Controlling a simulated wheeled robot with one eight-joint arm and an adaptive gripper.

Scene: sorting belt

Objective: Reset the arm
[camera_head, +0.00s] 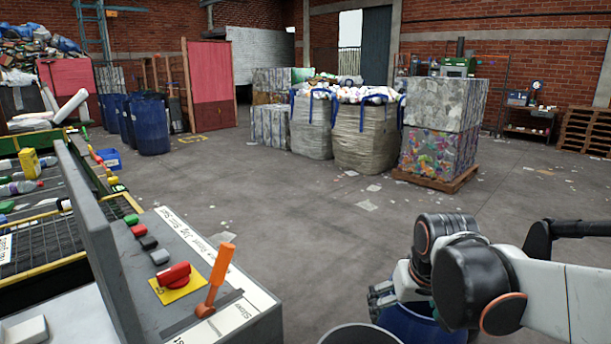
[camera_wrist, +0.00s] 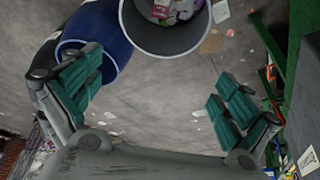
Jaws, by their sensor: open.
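My gripper shows in the wrist view (camera_wrist: 155,100) with its two green-padded fingers spread wide and nothing between them. Concrete floor with scraps shows through the gap. In the head view my arm reaches in from the right edge and bends down at the lower right. My gripper (camera_head: 385,298) is partly visible there, beside the arm links and over a blue barrel (camera_head: 415,328); its fingertips are hard to make out.
A grey bin (camera_wrist: 165,40) holding waste and a blue barrel (camera_wrist: 105,30) stand beyond the fingers. A control panel (camera_head: 150,262) with an orange lever (camera_head: 217,275) and a sorting belt (camera_head: 40,205) are at left. Bales (camera_head: 440,125) stand behind.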

